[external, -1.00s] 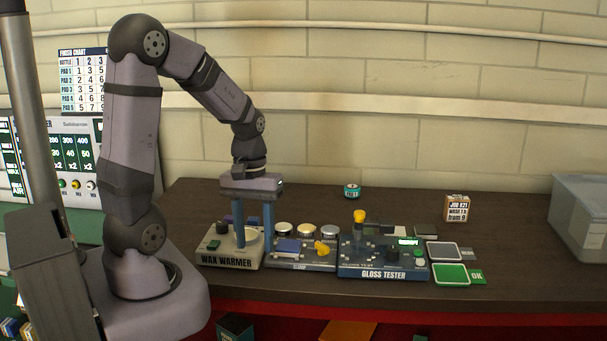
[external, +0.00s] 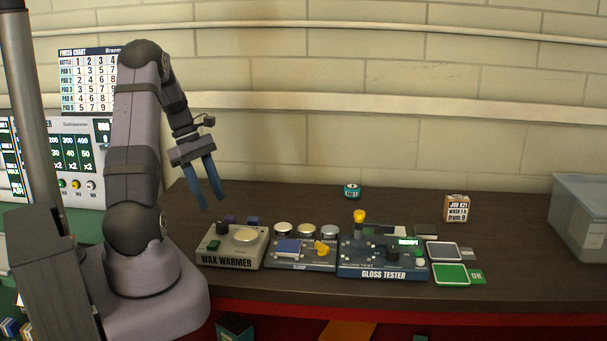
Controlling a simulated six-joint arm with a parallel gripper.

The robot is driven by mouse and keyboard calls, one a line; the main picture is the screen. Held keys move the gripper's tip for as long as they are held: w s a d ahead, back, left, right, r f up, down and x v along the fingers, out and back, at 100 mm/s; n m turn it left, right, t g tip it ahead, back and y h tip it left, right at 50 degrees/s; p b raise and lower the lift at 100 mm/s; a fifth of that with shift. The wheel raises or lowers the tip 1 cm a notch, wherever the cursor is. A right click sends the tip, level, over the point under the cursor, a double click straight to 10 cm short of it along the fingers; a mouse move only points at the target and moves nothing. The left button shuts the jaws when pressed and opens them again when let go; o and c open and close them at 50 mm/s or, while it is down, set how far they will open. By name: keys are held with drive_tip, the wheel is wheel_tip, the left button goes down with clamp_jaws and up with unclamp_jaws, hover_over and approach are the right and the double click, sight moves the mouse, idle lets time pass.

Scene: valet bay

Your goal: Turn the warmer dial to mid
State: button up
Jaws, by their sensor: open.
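The wax warmer (external: 229,262) is a light grey box at the left of the bench's row of devices. Its black dial (external: 222,228) stands at the back left of its top; its pointer setting is too small to read. A round pale plate (external: 245,236) sits to the right of the dial, and a green button (external: 213,245) sits at the front left. My gripper (external: 211,203) is open and empty. Its two blue fingers point down and slightly right, above and a little left of the dial, apart from it.
Right of the warmer stand a device with several round pads (external: 305,231) and the blue gloss tester (external: 384,274) with a yellow knob. A teal tin (external: 352,191), a small job box (external: 457,208) and a grey bin (external: 580,220) are farther off.

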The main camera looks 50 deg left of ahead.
sight(222, 223)
drive_tip(key=shift+p+x, duration=1)
drive_tip(key=shift+x, duration=2.45)
drive_tip(key=c, duration=1)
